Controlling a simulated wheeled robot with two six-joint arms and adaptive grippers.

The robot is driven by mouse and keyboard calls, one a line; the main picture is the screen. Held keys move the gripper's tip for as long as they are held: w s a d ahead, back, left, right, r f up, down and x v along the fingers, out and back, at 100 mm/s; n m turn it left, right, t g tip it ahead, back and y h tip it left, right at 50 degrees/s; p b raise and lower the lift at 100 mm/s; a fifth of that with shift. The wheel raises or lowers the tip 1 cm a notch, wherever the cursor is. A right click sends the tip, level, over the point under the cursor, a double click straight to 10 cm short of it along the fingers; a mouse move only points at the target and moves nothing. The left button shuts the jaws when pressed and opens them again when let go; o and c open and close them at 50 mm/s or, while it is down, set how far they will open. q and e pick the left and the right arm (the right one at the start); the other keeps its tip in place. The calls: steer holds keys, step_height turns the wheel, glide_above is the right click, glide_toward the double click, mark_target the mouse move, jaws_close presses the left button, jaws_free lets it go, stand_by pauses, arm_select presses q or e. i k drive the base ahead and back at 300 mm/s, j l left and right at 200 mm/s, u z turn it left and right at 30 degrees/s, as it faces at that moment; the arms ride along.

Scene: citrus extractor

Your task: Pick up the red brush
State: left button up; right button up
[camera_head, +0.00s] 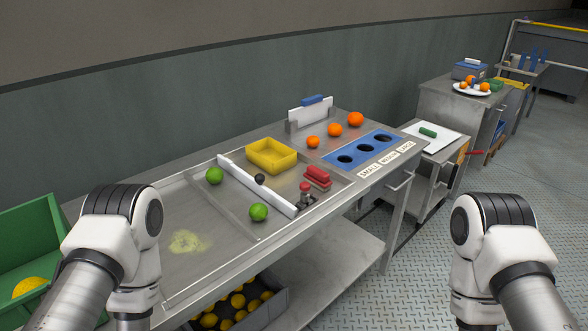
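The red brush (317,177) lies on the steel counter (336,199), right of the yellow tray and in front of the blue panel with holes. It looks like a red block with a handle on top. A red-topped knob stands close to its left. My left arm is at the lower left and my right arm at the lower right, both well apart from the brush. Neither gripper shows; both are below the picture's edge.
A yellow tray (272,155), a white bar (256,185), a red-topped knob (305,191) and green fruits (258,212) are near the brush. Oranges (335,130) sit behind the blue panel (363,149). A green bin (35,245) stands at left. Floor is free at right.

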mark_target(318, 178)
steer(key=i+l+u, duration=0.15)
steer(key=l+u, duration=0.15)
steer(key=i+l+u, duration=0.25)
steer(key=l, duration=0.2)
steer(key=l+u, duration=0.3)
steer(key=l, duration=0.1)
